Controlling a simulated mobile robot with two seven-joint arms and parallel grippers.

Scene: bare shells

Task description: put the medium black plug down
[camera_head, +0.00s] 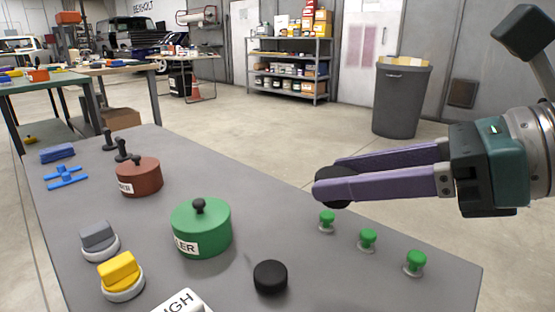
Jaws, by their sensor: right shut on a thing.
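My right gripper (334,184) reaches in from the right with its long purple fingers shut on a round black plug (335,170). The fingers hide part of the plug. It is above the grey table (300,225), near its right edge; I cannot tell how high. Another black disc-shaped plug (270,278) lies on the table near the front, left of and below the gripper in the picture. My left gripper is not in view.
Several green knobs (368,238) stand in a row below my right gripper. A green lidded pot (203,229), a red-brown pot (139,177), a yellow block (119,270) and a grey block (98,237) occupy the left. Bare tabletop lies between the green pot and the gripper.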

